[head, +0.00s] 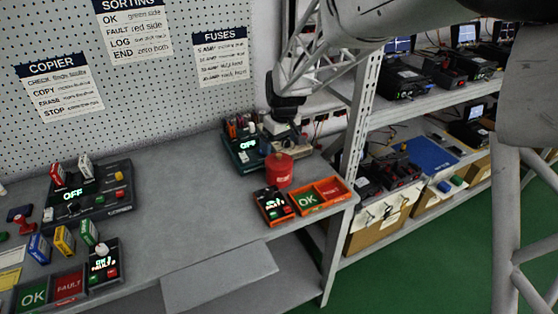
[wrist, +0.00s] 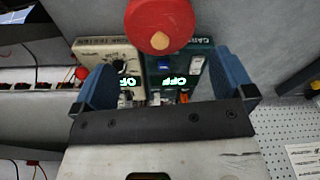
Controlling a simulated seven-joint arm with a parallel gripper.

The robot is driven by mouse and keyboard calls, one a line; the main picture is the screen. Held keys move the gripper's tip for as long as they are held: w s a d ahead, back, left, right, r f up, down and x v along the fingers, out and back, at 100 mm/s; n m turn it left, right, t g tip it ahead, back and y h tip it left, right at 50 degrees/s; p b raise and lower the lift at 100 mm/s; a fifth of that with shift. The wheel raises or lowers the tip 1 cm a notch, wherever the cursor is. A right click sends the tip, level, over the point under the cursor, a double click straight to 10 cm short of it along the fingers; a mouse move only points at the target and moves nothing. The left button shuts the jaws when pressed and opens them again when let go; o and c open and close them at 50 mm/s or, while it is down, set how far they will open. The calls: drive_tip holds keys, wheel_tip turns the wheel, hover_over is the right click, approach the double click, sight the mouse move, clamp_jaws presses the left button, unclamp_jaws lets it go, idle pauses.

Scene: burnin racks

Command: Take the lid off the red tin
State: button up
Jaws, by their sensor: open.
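The red tin (head: 279,172) stands upright on the grey bench near its right end, behind the orange tray. Its lid (head: 279,157) is on top. In the wrist view the red tin (wrist: 165,14) is at the top edge, cut off by the frame, with a small pale round knob (wrist: 159,40) on it. My gripper (head: 283,144) is above and just behind the tin in the head view. In the wrist view my gripper (wrist: 165,78) has its blue fingers wide apart, with nothing between them. The tin lies beyond the fingertips.
A dark green tester (head: 243,157) stands left of the tin, close to my gripper. An orange tray (head: 345,196) with green and red sections and a small black device (head: 272,207) sit in front. A shelf post (head: 352,130) rises at right.

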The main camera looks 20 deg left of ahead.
sight(279, 155)
drive_tip(key=shift+f, duration=0.25)
drive_tip(key=shift+w+a+f, duration=0.1)
drive_tip(key=shift+a+f, duration=0.05)
drive_tip(key=shift+f, duration=1.15)
drive_tip(key=shift+w+a+f, duration=0.1)
drive_tip(key=shift+a+f, duration=0.05)
drive_tip(key=shift+f, duration=1.1)
drive_tip(key=c, duration=1)
drive_tip(key=shift+s, duration=0.1)
drive_tip(key=shift+c, duration=0.5)
drive_tip(key=shift+f, duration=0.1)
